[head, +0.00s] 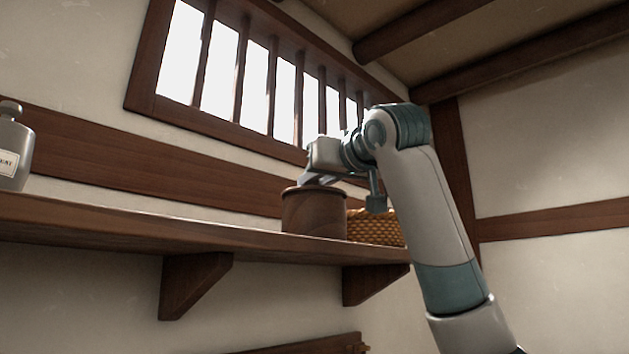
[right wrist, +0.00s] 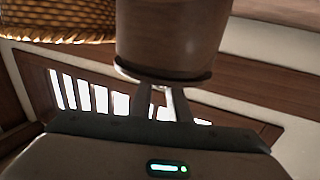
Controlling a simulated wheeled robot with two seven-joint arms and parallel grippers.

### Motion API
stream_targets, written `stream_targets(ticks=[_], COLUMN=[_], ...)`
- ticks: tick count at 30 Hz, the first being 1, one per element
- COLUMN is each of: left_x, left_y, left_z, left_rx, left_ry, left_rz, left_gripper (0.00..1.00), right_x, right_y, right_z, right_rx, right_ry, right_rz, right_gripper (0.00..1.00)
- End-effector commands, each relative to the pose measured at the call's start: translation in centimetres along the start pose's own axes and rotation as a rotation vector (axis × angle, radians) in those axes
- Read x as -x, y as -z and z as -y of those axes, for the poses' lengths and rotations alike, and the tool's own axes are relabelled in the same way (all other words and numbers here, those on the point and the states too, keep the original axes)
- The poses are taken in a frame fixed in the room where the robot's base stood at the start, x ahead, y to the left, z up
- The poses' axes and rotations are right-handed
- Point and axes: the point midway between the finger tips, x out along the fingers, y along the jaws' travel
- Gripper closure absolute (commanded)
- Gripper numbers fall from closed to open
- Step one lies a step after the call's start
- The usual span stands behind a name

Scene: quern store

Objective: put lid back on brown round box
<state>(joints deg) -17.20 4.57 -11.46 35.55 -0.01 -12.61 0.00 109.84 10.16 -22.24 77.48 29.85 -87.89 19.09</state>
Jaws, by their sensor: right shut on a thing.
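The brown round box (head: 314,213) stands upright on the wooden shelf. It also shows large at the top of the right wrist view (right wrist: 170,35), upside down there. Its lid (right wrist: 165,76) is a thin dark disc at the box's mouth, slightly wider than the wall. I see no clear gap between lid and box, but cannot tell whether it is fully seated. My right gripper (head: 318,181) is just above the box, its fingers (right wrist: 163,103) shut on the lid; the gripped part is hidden. My left gripper is in neither view.
A woven orange-brown basket (head: 374,229) stands close to the right of the box, partly behind my arm. A grey labelled bottle (head: 14,150) stands at the far left of the shelf (head: 150,227). The shelf between bottle and box is clear. A barred window (head: 240,75) is above.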

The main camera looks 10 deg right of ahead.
Motion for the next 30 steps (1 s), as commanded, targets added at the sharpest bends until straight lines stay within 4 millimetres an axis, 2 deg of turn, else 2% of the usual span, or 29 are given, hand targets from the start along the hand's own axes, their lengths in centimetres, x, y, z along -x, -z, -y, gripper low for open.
stream_targets(ticks=[28,29,30], left_x=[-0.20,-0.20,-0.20], left_y=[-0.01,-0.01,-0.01], left_z=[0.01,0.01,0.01], left_rx=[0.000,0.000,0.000], left_ry=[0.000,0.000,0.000], left_rz=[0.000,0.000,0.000], left_gripper=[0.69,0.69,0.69], right_x=[-0.01,-0.01,-0.01], right_y=[-0.03,-0.03,-0.03], right_z=[0.00,0.00,0.00], right_rx=[0.000,0.000,0.000], right_ry=[0.000,0.000,0.000], right_rz=[0.000,0.000,0.000], right_gripper=[1.00,0.79,0.69])
